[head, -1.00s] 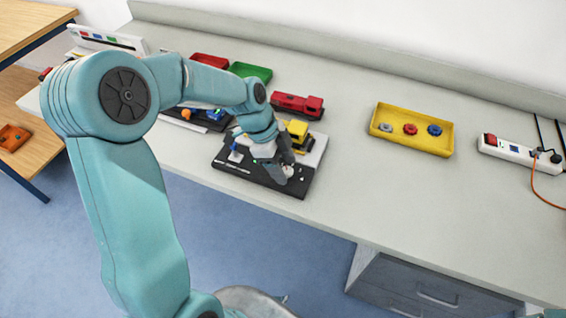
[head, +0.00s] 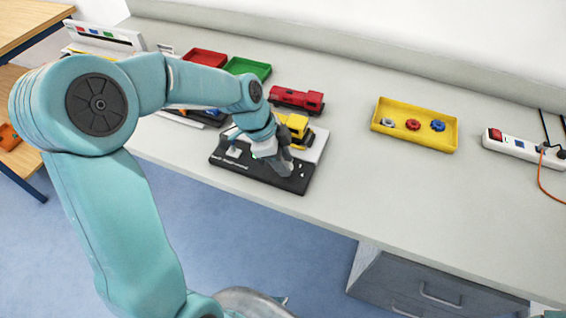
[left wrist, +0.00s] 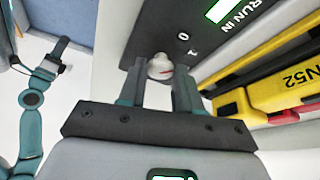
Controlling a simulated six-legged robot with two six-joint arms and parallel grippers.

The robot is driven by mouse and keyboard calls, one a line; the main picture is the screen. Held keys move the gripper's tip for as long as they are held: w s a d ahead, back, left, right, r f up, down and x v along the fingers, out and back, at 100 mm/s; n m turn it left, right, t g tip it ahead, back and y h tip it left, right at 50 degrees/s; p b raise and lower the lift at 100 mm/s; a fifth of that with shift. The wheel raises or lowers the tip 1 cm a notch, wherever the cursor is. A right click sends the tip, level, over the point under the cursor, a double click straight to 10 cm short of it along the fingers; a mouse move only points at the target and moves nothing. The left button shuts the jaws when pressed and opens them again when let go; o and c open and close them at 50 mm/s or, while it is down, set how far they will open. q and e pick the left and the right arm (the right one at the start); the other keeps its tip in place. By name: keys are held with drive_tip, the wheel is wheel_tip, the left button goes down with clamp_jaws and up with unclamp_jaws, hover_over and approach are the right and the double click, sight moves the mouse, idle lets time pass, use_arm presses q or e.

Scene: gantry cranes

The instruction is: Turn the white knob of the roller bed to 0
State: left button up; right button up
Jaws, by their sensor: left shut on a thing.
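The roller bed (head: 230,164) is a black panel at the bench's front edge with a yellow locomotive (head: 298,127) on it. In the left wrist view the white knob (left wrist: 159,66) sits between the fingertips, with a red mark on it. A printed 0 and a second mark stand just beyond it on the panel. My left gripper (head: 283,171) is down at the panel; its fingers (left wrist: 160,85) are shut on the knob. The head view hides the knob behind the gripper. What looks like my right gripper (left wrist: 62,52) shows small at the left wrist view's left.
A red locomotive (head: 296,99) stands behind the panel. Red (head: 205,57) and green (head: 248,67) trays lie farther back. A yellow tray (head: 414,144) with grey, red and blue parts and a power strip (head: 513,148) lie right. The bench between is clear.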

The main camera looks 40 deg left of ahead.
use_arm(q)
drive_tip(key=shift+n+t+y+b, duration=0.3)
drive_tip(key=shift+n+t+b, duration=0.3)
drive_tip(key=shift+n, duration=0.6)
drive_tip(key=shift+d+r+n+t+y+b, duration=0.15)
drive_tip(key=shift+n+t+y+b, duration=0.3)
drive_tip(key=shift+n, duration=0.95)
drive_tip(key=o, duration=1)
drive_tip(key=shift+s, duration=0.15)
drive_tip(key=shift+o, duration=0.2)
drive_tip(key=v, duration=1.6)
drive_tip(key=shift+r+p, duration=0.25)
drive_tip(key=shift+p, duration=0.2)
drive_tip(key=shift+f, duration=0.1)
